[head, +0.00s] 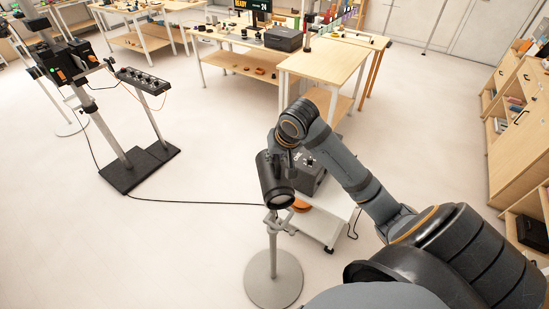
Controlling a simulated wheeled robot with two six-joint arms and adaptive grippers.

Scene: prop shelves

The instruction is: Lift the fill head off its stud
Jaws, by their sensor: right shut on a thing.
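The fill head (274,182) is a black cylindrical lamp with a pale round front, low in the middle of the head view. It is tilted, with its front facing down toward me. It shows right above the top of a grey stand (273,245) with a round base. I cannot tell whether it touches the stud, which is hidden. My right gripper (290,167) reaches down from above on the head's right side and is shut on it. Its fingertips are mostly hidden by the head. My left gripper is not in view.
A dark box (310,178) and a low white platform (322,222) stand close behind the stand. A black cable (200,202) runs along the floor to the left. Another stand with a control panel (143,79) is at left. Wooden tables (325,66) stand behind.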

